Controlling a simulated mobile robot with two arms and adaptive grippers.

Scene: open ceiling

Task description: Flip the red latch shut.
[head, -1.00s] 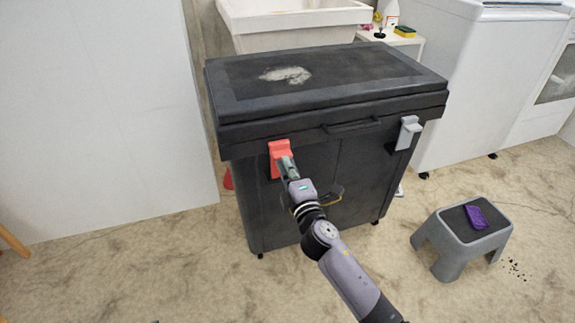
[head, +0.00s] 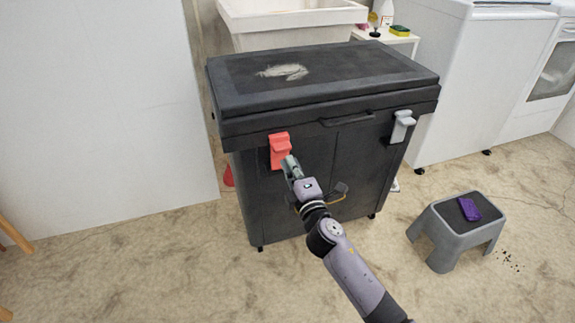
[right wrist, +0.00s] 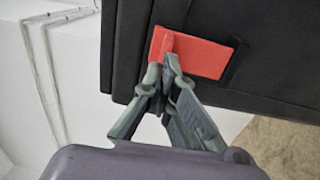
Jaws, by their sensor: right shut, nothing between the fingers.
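The red latch (head: 280,148) is on the front left of a black lidded chest (head: 330,88), just below the lid. It lies flat against the front, with its upper part at the lid's lower edge; I cannot tell if it is fully engaged. In the right wrist view the red latch (right wrist: 205,55) is just beyond the fingertips. My right gripper (head: 289,162) is shut and empty, just below and right of the latch's lower end. The wrist view shows its fingertips (right wrist: 162,80) together, close to the latch; contact is unclear. My left gripper is out of view.
A grey latch (head: 402,126) is at the chest's front right. A grey step stool (head: 455,228) with a purple item (head: 469,209) stands on the floor at right. White appliances (head: 475,80) stand behind it. The floor left of the chest is mostly clear.

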